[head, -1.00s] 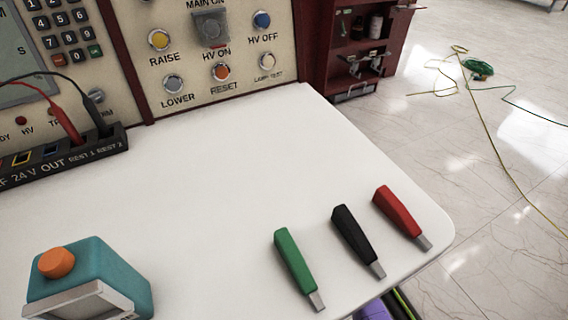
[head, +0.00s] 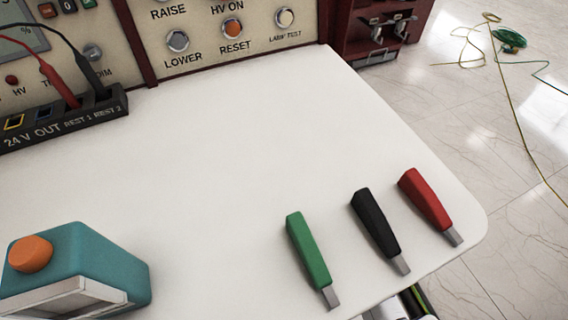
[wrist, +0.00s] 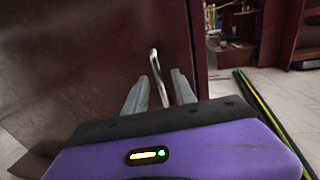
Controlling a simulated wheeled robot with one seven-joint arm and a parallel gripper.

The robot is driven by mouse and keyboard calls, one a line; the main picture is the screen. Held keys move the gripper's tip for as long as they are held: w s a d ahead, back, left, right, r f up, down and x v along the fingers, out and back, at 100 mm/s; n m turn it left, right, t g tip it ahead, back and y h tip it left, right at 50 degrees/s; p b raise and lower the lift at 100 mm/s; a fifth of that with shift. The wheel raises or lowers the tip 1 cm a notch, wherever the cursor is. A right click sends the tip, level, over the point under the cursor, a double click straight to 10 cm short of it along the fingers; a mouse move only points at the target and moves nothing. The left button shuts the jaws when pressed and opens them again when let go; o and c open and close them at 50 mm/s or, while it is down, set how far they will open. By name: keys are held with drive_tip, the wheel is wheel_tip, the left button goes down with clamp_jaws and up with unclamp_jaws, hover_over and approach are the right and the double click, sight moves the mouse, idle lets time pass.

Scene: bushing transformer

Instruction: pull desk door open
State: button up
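The desk door (wrist: 95,65) is a dark red, worn panel filling the left and middle of the wrist view. A thin upright metal handle (wrist: 154,62) stands out from it near its right side. My gripper (wrist: 160,78) is open, with its two grey fingers apart. The handle's lower part shows between the fingers; I cannot tell whether either finger touches it. The white desk top (head: 220,150) fills the middle of the head view and hides the door there.
On the desk top lie a green clamp (head: 308,250), a black clamp (head: 377,225) and a red clamp (head: 427,202). A teal box (head: 90,265) with an orange button stands at left. A dark red cabinet (head: 385,35) and loose cables (head: 500,75) are on the open floor beyond.

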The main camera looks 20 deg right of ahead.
drive_tip(key=shift+w, duration=0.3)
clamp_jaws()
idle(1.3)
